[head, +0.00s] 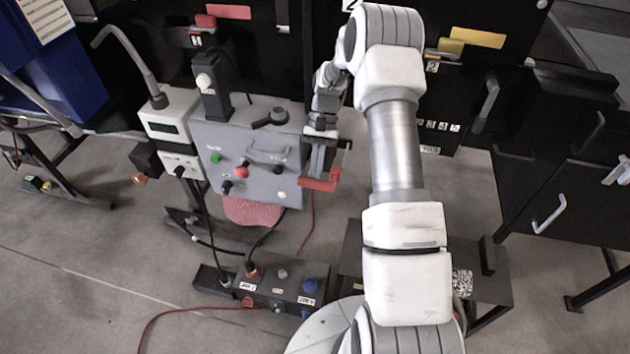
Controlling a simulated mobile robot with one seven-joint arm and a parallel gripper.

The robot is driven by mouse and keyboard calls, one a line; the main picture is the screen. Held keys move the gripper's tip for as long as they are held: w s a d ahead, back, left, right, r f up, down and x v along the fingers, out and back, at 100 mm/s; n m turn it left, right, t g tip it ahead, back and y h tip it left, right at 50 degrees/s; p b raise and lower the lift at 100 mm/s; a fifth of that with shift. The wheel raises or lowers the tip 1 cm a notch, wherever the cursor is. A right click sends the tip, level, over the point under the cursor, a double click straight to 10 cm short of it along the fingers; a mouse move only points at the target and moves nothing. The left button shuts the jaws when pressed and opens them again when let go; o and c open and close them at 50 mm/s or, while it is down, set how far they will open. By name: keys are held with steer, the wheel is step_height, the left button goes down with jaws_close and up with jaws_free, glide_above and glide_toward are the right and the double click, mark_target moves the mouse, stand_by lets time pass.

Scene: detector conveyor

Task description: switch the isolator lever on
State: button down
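A red lever-like bar (318,183) shows at the right side of the grey control panel (235,135), and it looks like the isolator lever. My gripper (320,158) points down right above this bar, close to the panel's right edge. The fingers are small and partly merged with the dark parts behind them. I cannot tell whether they touch the bar or how far apart they are. The panel carries a red knob (241,171), a green button (215,157), a black rotary handle (271,118) and a curved grey handle (268,155).
Black cabinets behind carry a red handle (205,21) and a yellow handle (450,45). A dark socket box (275,287) with cables lies on the floor below the panel. A low dark bench (490,285) stands at right. Open floor shows at lower left.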

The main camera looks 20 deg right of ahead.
steer(key=shift+p+v, duration=0.5)
steer(key=shift+v, duration=1.65)
